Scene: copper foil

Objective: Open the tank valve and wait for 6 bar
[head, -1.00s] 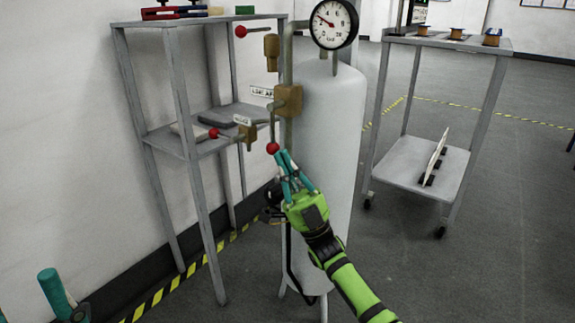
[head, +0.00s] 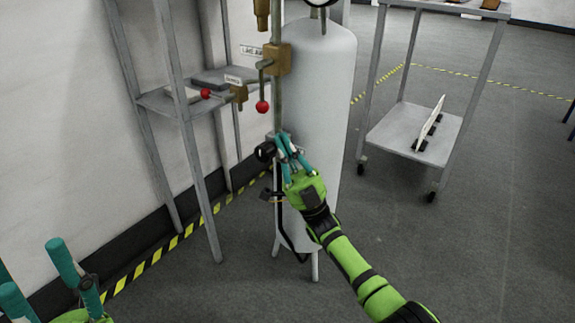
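The pale tank (head: 322,110) stands upright in the middle; its gauge (head: 318,3) is almost wholly cut off at the top edge, so its needle is hidden. A brass valve (head: 278,58) on the upright pipe has a lever hanging down to a red ball (head: 262,106). Below it a dark round fitting (head: 265,152) sits by the pipe, partly behind my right gripper (head: 283,138). The gripper's teal fingers are close together there; whether they touch or hold anything is unclear. My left gripper (head: 38,262) is at bottom left, fingers apart, empty.
A second brass valve (head: 240,93) has its lever pointing left to a red ball (head: 205,93). A grey shelf rack (head: 195,150) stands left of the tank. A trolley (head: 400,130) stands right. The floor (head: 440,250) at front right is clear.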

